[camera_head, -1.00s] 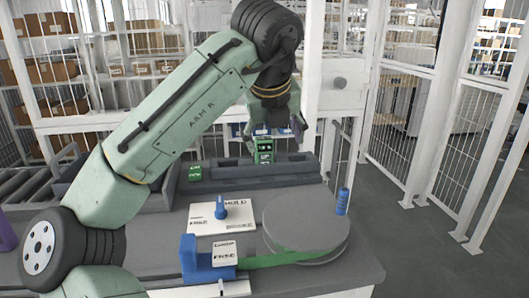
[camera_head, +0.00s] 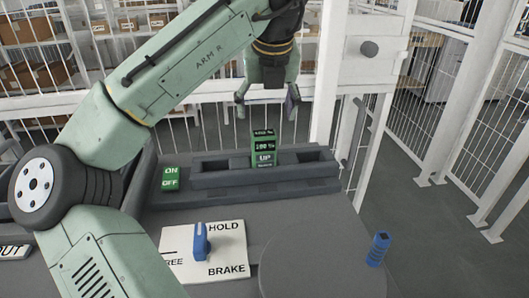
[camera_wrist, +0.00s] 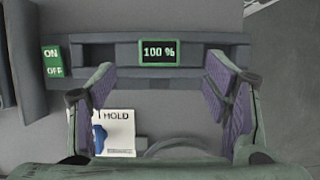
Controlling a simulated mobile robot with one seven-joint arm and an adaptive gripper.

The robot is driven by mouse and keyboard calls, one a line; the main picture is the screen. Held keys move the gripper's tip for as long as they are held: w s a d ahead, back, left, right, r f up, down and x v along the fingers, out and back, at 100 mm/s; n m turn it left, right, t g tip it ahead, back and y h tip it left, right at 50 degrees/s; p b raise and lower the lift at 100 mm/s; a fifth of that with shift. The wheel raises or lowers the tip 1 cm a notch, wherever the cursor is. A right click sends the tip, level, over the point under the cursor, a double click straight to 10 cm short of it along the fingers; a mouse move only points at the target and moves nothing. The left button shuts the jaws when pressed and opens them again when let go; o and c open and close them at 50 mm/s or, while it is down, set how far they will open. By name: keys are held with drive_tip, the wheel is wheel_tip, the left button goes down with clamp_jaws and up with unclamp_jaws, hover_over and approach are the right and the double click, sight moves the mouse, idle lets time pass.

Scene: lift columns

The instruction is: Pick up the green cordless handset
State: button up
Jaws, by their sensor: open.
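The green cordless handset (camera_head: 264,150) stands upright in a dark grey trough at the back of the bench. Its face shows a display and the word UP. In the wrist view, the handset (camera_wrist: 160,62) is seen from above with a "100 %" screen, centred between the fingers. My gripper (camera_head: 266,104) is open and empty, with its fingers pointing down and their tips just above the handset in the head view. The purple finger pads also show in the wrist view (camera_wrist: 160,80), one on each side and apart from the handset. The handset's lower end is hidden in the trough.
The grey trough (camera_head: 218,182) runs along the bench's back edge. A green ON/OFF box (camera_head: 171,178) is at its left. White fence posts stand behind.

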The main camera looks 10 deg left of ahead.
sight(264, 133)
drive_tip(key=p+x, duration=0.1)
drive_tip(key=x, duration=0.7)
drive_tip(key=shift+f+p, duration=0.3)
drive_tip(key=shift+f, duration=0.1)
drive_tip(key=shift+c, duration=0.4)
clamp_jaws()
